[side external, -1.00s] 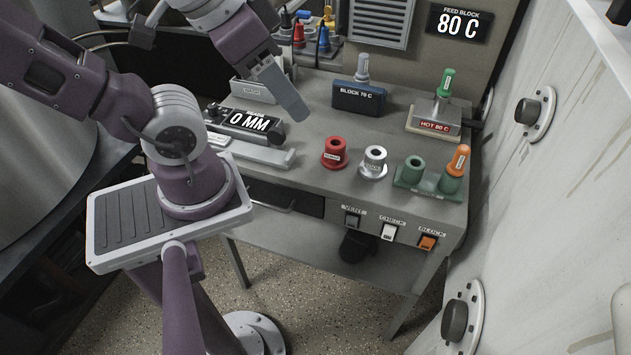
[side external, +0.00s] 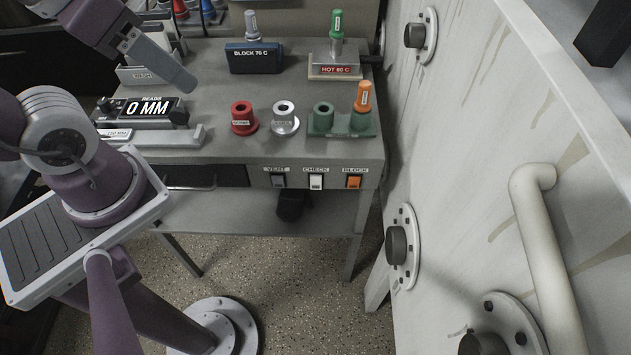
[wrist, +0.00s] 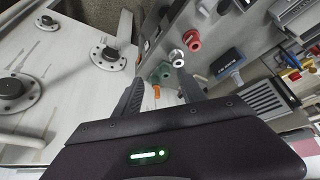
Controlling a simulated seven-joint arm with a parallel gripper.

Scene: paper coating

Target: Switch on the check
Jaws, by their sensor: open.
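The check switch (side external: 316,182) is a small white rocker on the table's front edge, under a CHECK label. It sits between the grey vent switch (side external: 279,181) and the orange block switch (side external: 353,182). I cannot tell which way its rocker is set. My gripper (side external: 186,82) hangs above the back left of the tabletop, well to the left of and above the switch, touching nothing I can see. In the wrist view my gripper (wrist: 158,77) has its two fingers apart with nothing held between them. I cannot make out the check switch in the wrist view.
On the grey table (side external: 220,150) stand a red holder (side external: 243,119), a silver holder (side external: 284,119), a green double holder (side external: 325,120) with an orange-handled tool (side external: 363,97), and a 0 MM gauge (side external: 147,108). A pale wall (side external: 480,110) with knobs rises at the right. Space before the switches is clear.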

